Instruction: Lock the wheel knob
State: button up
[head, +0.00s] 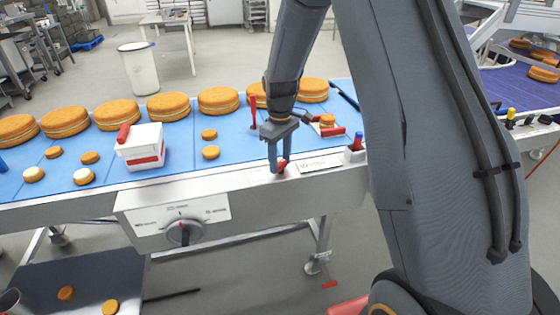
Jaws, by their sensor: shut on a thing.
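My gripper (279,167) points down at the front edge of the conveyor, shut on a small red knob (282,169). The fingers hide part of this knob, and its setting cannot be read. A white label (321,163) lies just right of it; its writing is too small to read surely. A round dark dial (185,232) with a pointer sits on a white panel (150,224) on the conveyor's front, left of and below my gripper and apart from it.
The blue conveyor belt (230,141) carries a row of large filled rounds (168,106) and several small ones. A white box with red trim (140,148) stands on it. A red upright lever (253,112) rises close behind my gripper. A blue-topped post (357,141) stands to the right.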

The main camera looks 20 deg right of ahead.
aim_at(280, 163)
jog(key=m, duration=0.6)
jog(key=shift+m, duration=0.4)
dwell(0.4)
jog(key=o, duration=1.1)
jog(key=shift+c, duration=0.2)
jog(key=shift+r+b, duration=1.4)
jog(key=shift+r, duration=2.55)
jog(key=s+f+t, duration=0.1)
jog(key=s+f, duration=0.1)
jog(key=s, duration=2.1)
jog(key=shift+s+f+b, duration=0.25)
jog(key=shift+f+b, duration=0.1)
jog(key=shift+f, duration=0.05)
